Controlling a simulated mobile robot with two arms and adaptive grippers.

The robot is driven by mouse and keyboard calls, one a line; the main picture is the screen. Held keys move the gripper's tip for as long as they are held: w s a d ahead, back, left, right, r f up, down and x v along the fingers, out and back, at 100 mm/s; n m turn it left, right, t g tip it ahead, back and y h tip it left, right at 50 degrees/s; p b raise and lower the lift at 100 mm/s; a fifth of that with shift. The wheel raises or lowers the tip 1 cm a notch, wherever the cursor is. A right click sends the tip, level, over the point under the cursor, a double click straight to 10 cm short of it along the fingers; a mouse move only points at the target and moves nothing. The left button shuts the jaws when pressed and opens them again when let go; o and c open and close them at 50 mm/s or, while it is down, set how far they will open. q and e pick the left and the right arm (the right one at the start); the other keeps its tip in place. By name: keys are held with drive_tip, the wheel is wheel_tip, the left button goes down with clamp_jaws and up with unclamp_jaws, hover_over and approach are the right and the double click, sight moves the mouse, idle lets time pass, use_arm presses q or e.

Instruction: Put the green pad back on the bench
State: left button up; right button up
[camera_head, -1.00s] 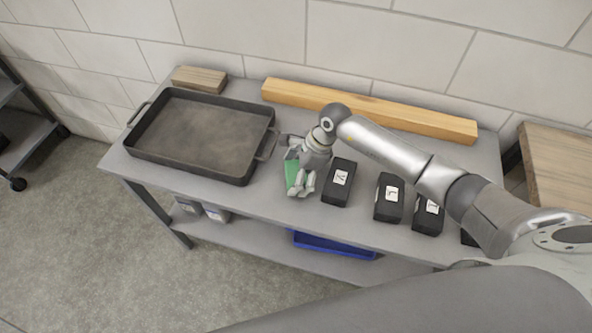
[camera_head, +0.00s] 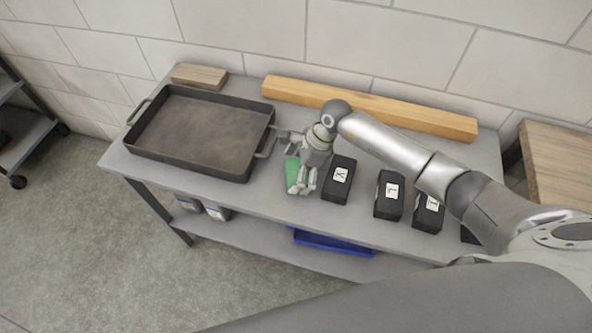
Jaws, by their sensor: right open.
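The green pad (camera_head: 291,171) lies on the grey bench (camera_head: 255,198), between the dark tray and the nearest black block. My right gripper (camera_head: 301,187) is open and points down at the pad, its fingers covering the pad's right part. Whether the fingers touch the pad cannot be told. My left gripper does not show.
A dark metal tray (camera_head: 200,134) with handles fills the bench's left part. Several labelled black blocks (camera_head: 339,180) stand in a row to the right. A wooden beam (camera_head: 420,120) and a short wood block (camera_head: 199,77) lie along the back. A blue bin (camera_head: 333,243) sits on the lower shelf.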

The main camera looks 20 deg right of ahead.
drive_tip(key=b+v, duration=0.3)
drive_tip(key=v, duration=0.8)
drive_tip(key=shift+r, duration=0.3)
drive_tip(key=shift+s+d, duration=0.1)
